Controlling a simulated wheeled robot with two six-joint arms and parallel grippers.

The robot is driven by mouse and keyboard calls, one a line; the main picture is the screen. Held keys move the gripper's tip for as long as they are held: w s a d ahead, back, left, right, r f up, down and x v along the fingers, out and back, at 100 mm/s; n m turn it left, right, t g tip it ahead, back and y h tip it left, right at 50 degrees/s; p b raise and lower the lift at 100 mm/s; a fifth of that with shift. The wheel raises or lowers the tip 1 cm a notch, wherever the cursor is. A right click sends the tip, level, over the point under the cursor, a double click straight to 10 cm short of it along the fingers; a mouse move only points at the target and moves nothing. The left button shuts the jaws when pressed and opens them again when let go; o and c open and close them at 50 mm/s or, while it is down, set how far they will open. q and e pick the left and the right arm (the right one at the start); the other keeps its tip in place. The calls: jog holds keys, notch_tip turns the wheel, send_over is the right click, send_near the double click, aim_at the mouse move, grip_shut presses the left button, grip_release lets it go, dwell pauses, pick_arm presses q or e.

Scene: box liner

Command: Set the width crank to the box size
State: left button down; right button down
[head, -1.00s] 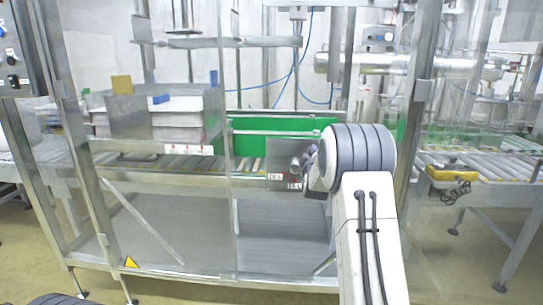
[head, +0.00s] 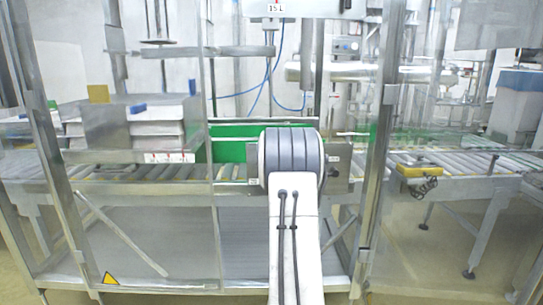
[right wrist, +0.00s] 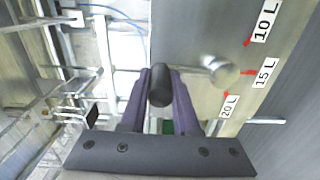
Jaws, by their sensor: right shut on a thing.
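In the right wrist view my right gripper (right wrist: 160,98) has its purple fingers shut on the dark, rounded handle of the width crank (right wrist: 160,82). A silver round hub (right wrist: 222,72) stands out from the metal plate (right wrist: 205,30) to the right of the handle. The plate carries white labels with red marks: 10 L (right wrist: 264,20), 15 L (right wrist: 265,72) and 20 L (right wrist: 229,106). The hub lies nearest the 15 L mark. In the head view my right arm hides the gripper and crank. A sign at the top reads 15 L (head: 275,8). My left gripper is out of view.
The plate (head: 340,170) is on the machine frame in front of a green panel (head: 229,150). Metal posts (head: 383,130) and clear panels stand on both sides. Roller conveyors (head: 470,172) run left and right. A yellow device (head: 420,170) sits on the right conveyor.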

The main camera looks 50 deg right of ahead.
jog(key=shift+w, duration=0.1)
jog(key=c, duration=0.7)
grip_release()
jog(key=shift+f, duration=0.1)
jog(key=shift+o, duration=0.2)
jog(key=v, duration=1)
jog(key=shift+a+p, duration=0.25)
jog(key=shift+p, duration=0.05)
